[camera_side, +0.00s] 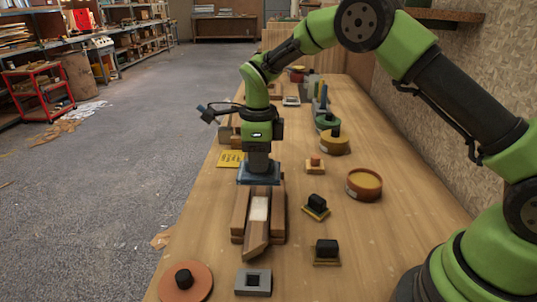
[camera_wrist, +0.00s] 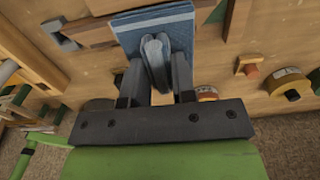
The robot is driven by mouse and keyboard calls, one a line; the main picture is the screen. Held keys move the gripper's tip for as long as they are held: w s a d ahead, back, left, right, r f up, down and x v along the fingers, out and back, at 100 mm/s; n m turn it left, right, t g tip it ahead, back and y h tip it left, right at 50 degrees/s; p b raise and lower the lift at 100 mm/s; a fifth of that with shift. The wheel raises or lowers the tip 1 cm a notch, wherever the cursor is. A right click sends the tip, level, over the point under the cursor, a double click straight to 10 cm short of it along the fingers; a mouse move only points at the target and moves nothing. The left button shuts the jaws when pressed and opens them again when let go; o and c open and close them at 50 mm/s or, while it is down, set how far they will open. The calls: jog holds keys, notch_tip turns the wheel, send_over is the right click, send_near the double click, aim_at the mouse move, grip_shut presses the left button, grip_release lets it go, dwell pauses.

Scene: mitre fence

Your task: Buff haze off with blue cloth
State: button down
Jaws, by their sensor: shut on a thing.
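A folded blue cloth (camera_side: 244,178) lies flat across the far part of a brown wooden fence piece (camera_side: 277,215) on the bench. A whitish hazy patch (camera_side: 259,209) shows on the wood on the near side of the cloth. My gripper (camera_side: 258,165) points straight down over the cloth. In the wrist view the cloth (camera_wrist: 128,29) has a raised fold pinched between the fingers of my gripper (camera_wrist: 155,80). The wood under the cloth is hidden. An angled wooden end (camera_side: 256,247) sticks out toward the near side.
Black-handled blocks (camera_side: 326,250) and a round tan tin (camera_side: 365,183) stand to the right. A grey square block (camera_side: 253,281) and an orange disc with a black knob (camera_side: 186,282) lie at the near end. A yellow card (camera_side: 231,159) lies by the left edge.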

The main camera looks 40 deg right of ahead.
aim_at(260, 175)
jog(key=shift+f, duration=2.2)
jog(key=shift+f, duration=0.9)
